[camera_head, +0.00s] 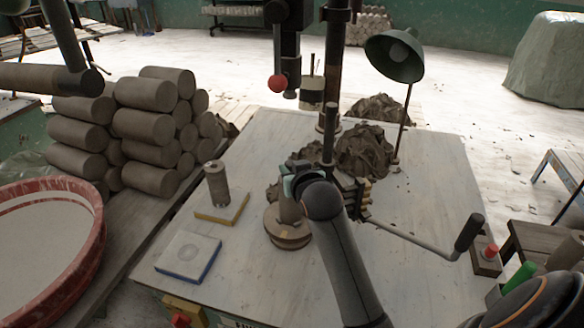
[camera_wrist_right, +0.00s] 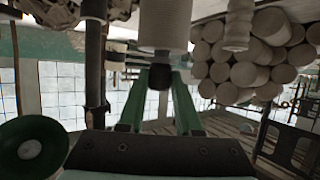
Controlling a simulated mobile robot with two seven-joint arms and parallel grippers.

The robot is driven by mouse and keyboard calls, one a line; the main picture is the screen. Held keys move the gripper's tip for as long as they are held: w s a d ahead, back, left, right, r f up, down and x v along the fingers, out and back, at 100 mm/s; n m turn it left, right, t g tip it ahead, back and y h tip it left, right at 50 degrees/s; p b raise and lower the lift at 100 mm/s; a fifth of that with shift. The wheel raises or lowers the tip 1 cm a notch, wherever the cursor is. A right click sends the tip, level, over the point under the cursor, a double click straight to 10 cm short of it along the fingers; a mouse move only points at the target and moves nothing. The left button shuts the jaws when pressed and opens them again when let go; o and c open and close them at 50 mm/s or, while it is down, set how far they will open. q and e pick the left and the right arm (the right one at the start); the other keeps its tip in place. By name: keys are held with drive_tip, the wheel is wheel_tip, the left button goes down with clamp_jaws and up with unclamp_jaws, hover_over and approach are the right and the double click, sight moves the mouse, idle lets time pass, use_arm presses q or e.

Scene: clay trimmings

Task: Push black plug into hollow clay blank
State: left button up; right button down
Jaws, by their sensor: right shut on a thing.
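My right gripper (camera_head: 293,175) is over the round turntable (camera_head: 289,242) in the middle of the workbench. In the right wrist view, which looks upside down, its green fingers (camera_wrist_right: 160,85) are shut on a black plug (camera_wrist_right: 159,77). The pale hollow clay blank (camera_wrist_right: 163,25) is lined up with the plug, end to end. I cannot tell whether the plug's tip is inside it. In the head view the blank (camera_head: 289,212) stands upright on the turntable, partly hidden by my gripper, which also hides the plug. My left gripper is not in view.
Another clay cylinder (camera_head: 216,185) stands on a yellow-edged tile (camera_head: 235,212). A blue-edged tile (camera_head: 188,256) is empty. Clay trimmings (camera_head: 365,150), a crank handle (camera_head: 467,233) and a lamp (camera_head: 394,57) are nearby. Stacked clay logs (camera_head: 155,125) and a red-rimmed tub (camera_head: 95,230) are left.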

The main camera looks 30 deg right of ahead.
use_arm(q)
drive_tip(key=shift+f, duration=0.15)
use_arm(e)
drive_tip(key=shift+f, duration=0.35)
drive_tip(key=c, duration=0.5)
unclamp_jaws()
drive_tip(key=shift+f, duration=0.1)
